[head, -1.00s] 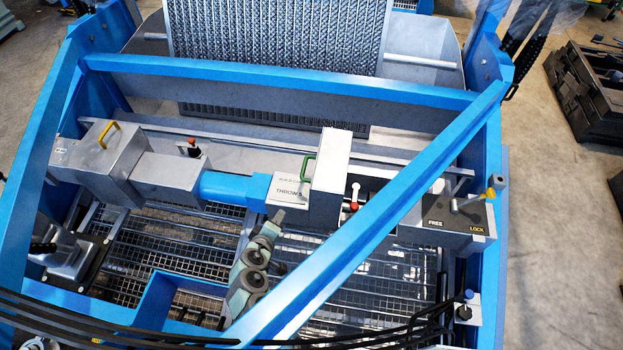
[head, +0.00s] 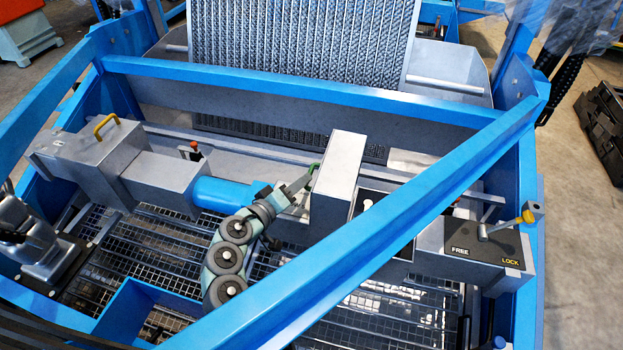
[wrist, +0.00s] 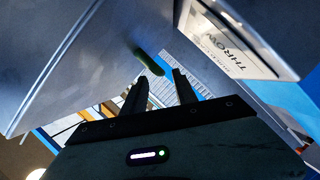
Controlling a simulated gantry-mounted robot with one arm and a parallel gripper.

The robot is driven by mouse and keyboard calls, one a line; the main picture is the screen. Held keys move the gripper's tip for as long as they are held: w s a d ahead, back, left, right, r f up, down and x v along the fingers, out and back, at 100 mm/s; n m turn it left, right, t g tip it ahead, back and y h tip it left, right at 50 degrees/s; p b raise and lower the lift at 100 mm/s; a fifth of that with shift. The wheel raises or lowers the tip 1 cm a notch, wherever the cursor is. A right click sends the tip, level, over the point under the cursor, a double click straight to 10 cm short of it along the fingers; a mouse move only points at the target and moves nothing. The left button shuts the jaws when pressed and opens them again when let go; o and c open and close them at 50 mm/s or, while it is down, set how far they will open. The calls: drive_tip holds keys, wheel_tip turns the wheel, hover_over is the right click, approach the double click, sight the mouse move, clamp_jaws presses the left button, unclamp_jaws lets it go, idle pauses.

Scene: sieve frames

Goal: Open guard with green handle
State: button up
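The guard with the green handle is a grey metal box (head: 338,180) in the middle of the head view; its wall (wrist: 85,60) fills the left of the wrist view. The green handle (head: 314,170) is on its left side, partly hidden by my gripper in the head view. In the wrist view the handle (wrist: 150,62) lies just beyond the fingertips, nearer the left finger. My gripper (head: 304,181) is beside the guard, its fingers pointing at the handle. In the wrist view my gripper (wrist: 160,80) has its two fingers apart with nothing between them. Contact with the handle cannot be told.
A blue diagonal beam (head: 370,230) crosses in front of the guard. A second grey guard with a yellow handle (head: 105,124) stands at the left. A FREE/LOCK lever (head: 505,225) is at the right. A THROW label plate (wrist: 235,42) is close by in the wrist view.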

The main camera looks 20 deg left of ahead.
drive_tip(key=shift+b+x, duration=0.5)
drive_tip(key=shift+x, duration=2.2)
drive_tip(key=shift+c, duration=0.3)
clamp_jaws()
